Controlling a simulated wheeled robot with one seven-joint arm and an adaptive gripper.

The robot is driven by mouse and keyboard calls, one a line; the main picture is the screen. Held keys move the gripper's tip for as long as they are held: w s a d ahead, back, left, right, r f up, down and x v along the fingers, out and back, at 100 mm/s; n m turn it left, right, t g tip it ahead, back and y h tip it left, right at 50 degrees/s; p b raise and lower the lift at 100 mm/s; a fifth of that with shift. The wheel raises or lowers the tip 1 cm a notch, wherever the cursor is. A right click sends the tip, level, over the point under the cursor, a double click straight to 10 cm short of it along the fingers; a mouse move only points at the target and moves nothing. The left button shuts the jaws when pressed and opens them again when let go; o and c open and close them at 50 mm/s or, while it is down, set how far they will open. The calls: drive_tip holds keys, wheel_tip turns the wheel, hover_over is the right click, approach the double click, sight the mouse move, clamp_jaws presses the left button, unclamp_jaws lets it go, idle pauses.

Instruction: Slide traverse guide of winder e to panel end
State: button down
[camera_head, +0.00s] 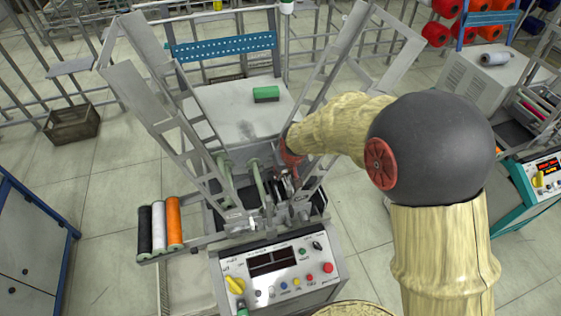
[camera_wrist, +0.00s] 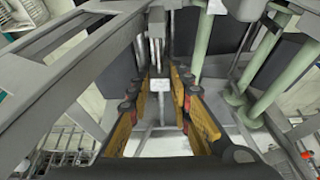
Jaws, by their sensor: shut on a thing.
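The winder (camera_head: 275,265) stands in front of me, with its control panel facing the near side; I cannot read a letter on it. My gripper (camera_head: 290,188) reaches down from the right into the space between the winder's upright frames. In the wrist view my gripper (camera_wrist: 158,84) has its yellow fingers on both sides of a small grey piece (camera_wrist: 156,72) under a pair of thin vertical rods. It is shut on this piece, which looks like the traverse guide. The fingers and the frame hide much of the guide in the head view.
Slanted grey frames (camera_head: 165,100) rise close to my arm on the left. Green posts (camera_wrist: 262,104) stand close on the right in the wrist view. A rack with black, white and orange spools (camera_head: 174,222) sits at the winder's left.

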drive_tip(key=shift+s, duration=0.15)
drive_tip(key=c, duration=1.6)
unclamp_jaws()
drive_tip(key=shift+c, duration=0.2)
drive_tip(key=shift+r, duration=0.1)
drive_tip(key=v, duration=1.1)
drive_tip(key=shift+s+r, duration=0.2)
drive_tip(key=shift+r, duration=0.15)
